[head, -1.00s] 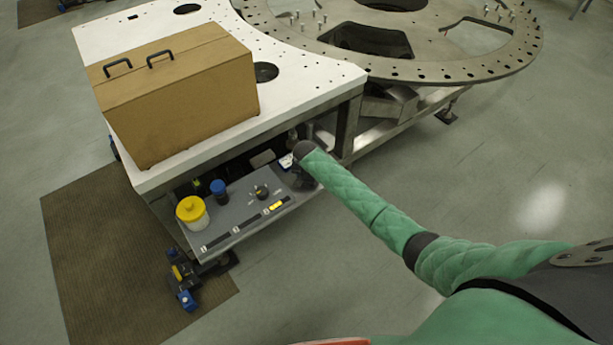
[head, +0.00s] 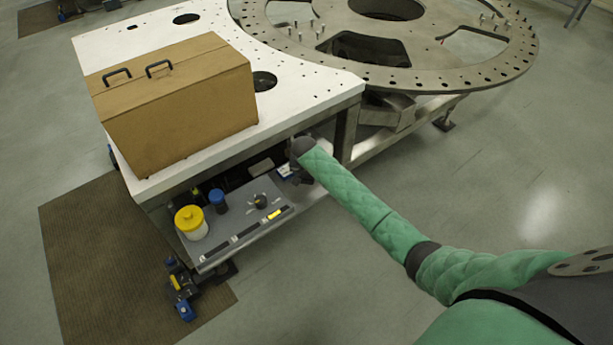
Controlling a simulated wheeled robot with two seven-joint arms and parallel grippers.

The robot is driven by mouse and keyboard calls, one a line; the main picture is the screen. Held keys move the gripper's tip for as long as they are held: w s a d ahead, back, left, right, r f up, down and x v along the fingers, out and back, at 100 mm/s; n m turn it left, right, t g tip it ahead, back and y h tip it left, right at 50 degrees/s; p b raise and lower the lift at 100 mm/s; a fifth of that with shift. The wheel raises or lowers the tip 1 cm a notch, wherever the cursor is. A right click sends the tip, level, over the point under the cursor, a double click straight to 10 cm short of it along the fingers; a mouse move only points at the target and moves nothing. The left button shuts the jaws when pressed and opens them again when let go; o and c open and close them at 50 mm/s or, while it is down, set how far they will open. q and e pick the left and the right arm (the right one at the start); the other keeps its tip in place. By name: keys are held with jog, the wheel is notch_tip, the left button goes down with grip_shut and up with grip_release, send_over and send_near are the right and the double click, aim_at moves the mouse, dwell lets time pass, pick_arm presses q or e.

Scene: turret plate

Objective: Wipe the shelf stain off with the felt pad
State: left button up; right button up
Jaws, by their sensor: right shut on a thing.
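My right arm reaches in from the lower right to the grey shelf (head: 228,236) under the white table. My right gripper (head: 297,174) is at the shelf's far right end, mostly hidden behind the wrist and sleeve. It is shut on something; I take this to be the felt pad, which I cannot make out. A small dark round patch or object (head: 260,201) with pale marks around it is on the shelf, left of and nearer than the gripper. I cannot tell whether it is the stain. My left gripper is out of view.
A yellow-lidded white jar (head: 191,222) and a blue-capped jar (head: 218,201) stand on the shelf's left. A pale flat item (head: 262,167) lies further back. The white tabletop (head: 300,92) overhangs the shelf and carries a large brown box (head: 175,105). A table leg (head: 346,132) stands right of the gripper.

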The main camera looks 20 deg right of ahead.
jog(key=shift+r, duration=1.5)
